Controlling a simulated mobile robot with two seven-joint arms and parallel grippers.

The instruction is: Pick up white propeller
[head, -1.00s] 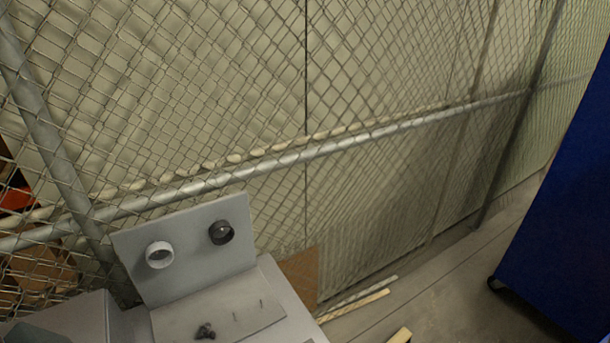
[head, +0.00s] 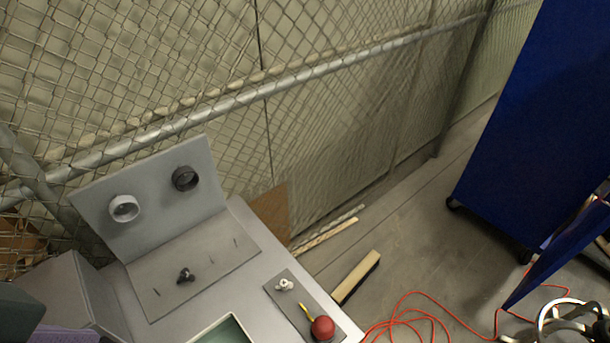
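The white propeller (head: 285,284) is small and lies on a grey plate (head: 322,304) on the light grey table (head: 240,290), near the bottom centre of the head view. A dark propeller (head: 186,276) sits on the flat base of a grey stand (head: 150,285) to its left. The stand's upright panel (head: 150,188) carries a white ring (head: 124,208) and a dark ring (head: 185,178). Neither of my grippers shows.
A red-knobbed tool (head: 322,328) with a yellow part lies near the white propeller. A green-bottomed tray (head: 226,332) is at the bottom edge. A chain-link fence (head: 330,70) stands behind. An orange cable (head: 425,312) and a wooden block (head: 355,277) lie on the floor.

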